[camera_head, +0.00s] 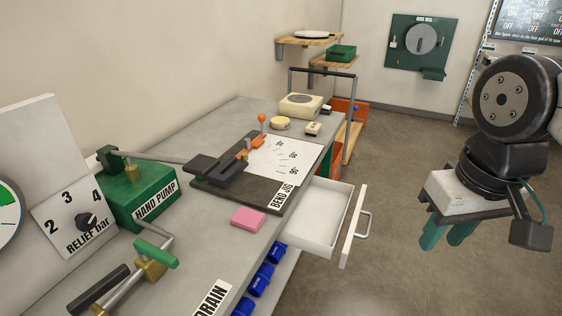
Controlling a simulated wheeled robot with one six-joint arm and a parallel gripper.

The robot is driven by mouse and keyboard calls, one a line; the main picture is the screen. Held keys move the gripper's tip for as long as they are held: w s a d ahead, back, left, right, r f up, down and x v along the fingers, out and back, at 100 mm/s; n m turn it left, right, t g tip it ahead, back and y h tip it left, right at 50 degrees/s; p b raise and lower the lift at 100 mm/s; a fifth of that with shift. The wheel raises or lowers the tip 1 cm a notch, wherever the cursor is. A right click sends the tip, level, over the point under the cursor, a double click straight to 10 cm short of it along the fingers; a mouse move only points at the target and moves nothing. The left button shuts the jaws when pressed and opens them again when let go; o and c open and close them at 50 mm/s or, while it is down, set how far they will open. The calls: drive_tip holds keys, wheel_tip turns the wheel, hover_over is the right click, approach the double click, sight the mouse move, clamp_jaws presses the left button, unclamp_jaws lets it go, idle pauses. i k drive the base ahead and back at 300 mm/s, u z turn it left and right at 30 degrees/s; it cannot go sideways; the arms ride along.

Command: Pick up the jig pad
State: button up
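A pink block-like pad (248,218) lies flat on the grey bench, just in front of the dark bend jig board (250,192). It is the only loose pad I see near the jig, so I take it as the jig pad. My gripper (446,238) hangs at the right, over the open floor, well apart from the bench and the pad. Its two green fingers point down with a gap between them, and nothing is held.
An open white drawer (318,218) sticks out from the bench between my gripper and the pad. The green hand pump (140,193) stands left of the jig. Blue items (260,279) sit below the bench edge. A railed cart (350,138) stands behind.

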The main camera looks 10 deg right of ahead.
sight(313, 129)
drive_tip(key=z, duration=0.75)
drive_tip(key=k, duration=1)
drive_tip(key=z, duration=1.1)
drive_tip(key=i, duration=2.15)
drive_tip(key=u, duration=0.65)
drive_tip(key=i, duration=1.6)
drive_tip(key=u, duration=1.45)
drive_tip(key=i, duration=0.9)
drive_tip(key=u, duration=1.45)
drive_tip(key=i, duration=0.4)
drive_tip(key=u, duration=0.25)
